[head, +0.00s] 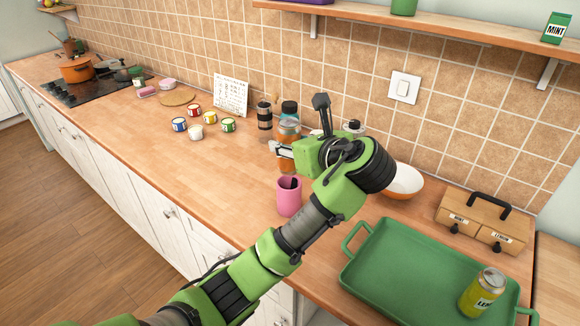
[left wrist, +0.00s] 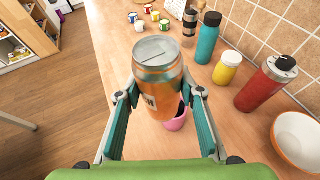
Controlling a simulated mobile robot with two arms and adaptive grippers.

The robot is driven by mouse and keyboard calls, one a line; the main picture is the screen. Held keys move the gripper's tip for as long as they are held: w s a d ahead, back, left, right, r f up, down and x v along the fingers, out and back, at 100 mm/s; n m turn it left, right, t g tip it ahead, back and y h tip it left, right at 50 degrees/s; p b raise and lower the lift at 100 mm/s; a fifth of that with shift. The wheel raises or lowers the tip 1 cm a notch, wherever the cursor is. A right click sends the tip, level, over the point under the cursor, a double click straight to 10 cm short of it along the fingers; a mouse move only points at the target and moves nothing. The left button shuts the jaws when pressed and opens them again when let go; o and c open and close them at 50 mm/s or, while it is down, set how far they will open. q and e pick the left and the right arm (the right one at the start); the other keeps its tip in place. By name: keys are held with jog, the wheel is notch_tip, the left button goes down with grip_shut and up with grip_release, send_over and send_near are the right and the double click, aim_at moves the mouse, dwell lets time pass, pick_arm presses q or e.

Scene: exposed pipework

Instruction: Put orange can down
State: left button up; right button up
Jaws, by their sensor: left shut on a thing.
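The orange can (head: 288,130) is upright over the counter, partly hidden by my left gripper (head: 284,148) in the head view. In the left wrist view the orange can (left wrist: 160,72) stands between the two fingers of the left gripper (left wrist: 159,96), which is shut on it. Its silver lid faces the camera. Its base is hidden, so I cannot tell whether it touches the counter. My right gripper is not in view.
A pink cup (head: 289,197) stands close to the can. Bottles (left wrist: 265,85), a white-and-orange bowl (head: 403,181) and small colored tins (head: 228,125) are nearby. A green tray (head: 400,262) holds a yellow can (head: 483,293). The counter left of the cup (head: 215,185) is clear.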

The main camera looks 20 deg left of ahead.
pick_arm(q)
jog(key=w+a+f+p, duration=0.1)
jog(key=w+f, duration=0.4)
jog(key=f, duration=0.4)
jog(key=shift+a+p, duration=0.25)
jog(key=shift+p, duration=0.15)
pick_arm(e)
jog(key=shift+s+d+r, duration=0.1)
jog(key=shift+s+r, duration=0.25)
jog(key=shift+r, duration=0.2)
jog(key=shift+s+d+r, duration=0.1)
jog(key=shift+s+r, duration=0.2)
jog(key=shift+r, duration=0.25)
pick_arm(q)
jog(key=shift+f, duration=0.15)
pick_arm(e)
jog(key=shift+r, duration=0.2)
pick_arm(q)
jog(key=shift+f+p, duration=0.35)
jog(key=shift+p, duration=0.05)
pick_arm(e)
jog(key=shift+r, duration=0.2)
